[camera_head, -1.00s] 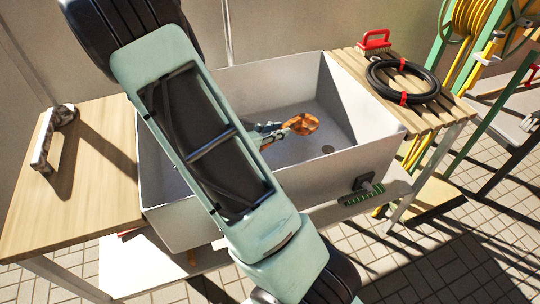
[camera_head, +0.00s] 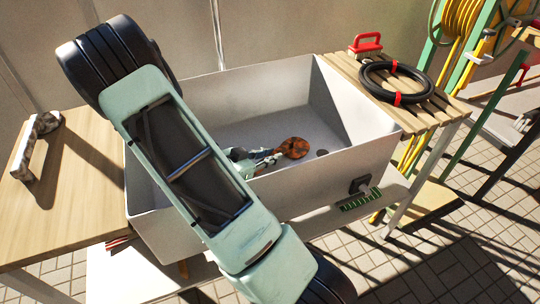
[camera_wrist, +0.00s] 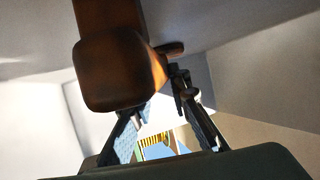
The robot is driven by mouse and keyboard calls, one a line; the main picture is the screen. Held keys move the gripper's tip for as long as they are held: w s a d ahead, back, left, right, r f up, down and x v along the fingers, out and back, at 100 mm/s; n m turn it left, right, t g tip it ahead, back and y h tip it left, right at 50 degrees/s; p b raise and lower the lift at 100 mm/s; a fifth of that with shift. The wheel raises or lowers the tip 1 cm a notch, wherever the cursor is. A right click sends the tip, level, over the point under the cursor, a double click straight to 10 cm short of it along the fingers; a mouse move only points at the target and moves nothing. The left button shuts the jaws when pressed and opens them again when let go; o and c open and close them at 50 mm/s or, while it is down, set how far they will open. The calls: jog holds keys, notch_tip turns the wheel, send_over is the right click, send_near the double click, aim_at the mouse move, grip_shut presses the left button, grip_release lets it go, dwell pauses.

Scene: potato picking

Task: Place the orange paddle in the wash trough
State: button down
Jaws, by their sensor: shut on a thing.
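The orange paddle (camera_head: 294,148) is inside the grey wash trough (camera_head: 365,160), low down and close to its floor. I cannot tell whether it touches the floor. My gripper (camera_head: 268,158) is also inside the trough, shut on the paddle, just left of its round end. My arm hides the trough's left part and some of the gripper. In the wrist view the paddle (camera_wrist: 112,72) looks dark orange-brown and fills the upper middle. The gripper fingers (camera_wrist: 158,92) reach up to it from below, and their contact is partly hidden.
A wooden table (camera_head: 75,180) with a pale handled tool (camera_head: 36,145) stands left of the trough. The trough's high walls surround the gripper.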

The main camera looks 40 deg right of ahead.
jog(key=c, duration=1.8)
grip_release()
jog(key=shift+r, duration=0.25)
jog(key=p+v, duration=0.2)
jog(key=v, duration=0.4)
jog(key=shift+a, duration=0.2)
jog(key=shift+s+a+r+p, duration=0.15)
jog(key=shift+a+p, duration=0.2)
jog(key=shift+a, duration=0.2)
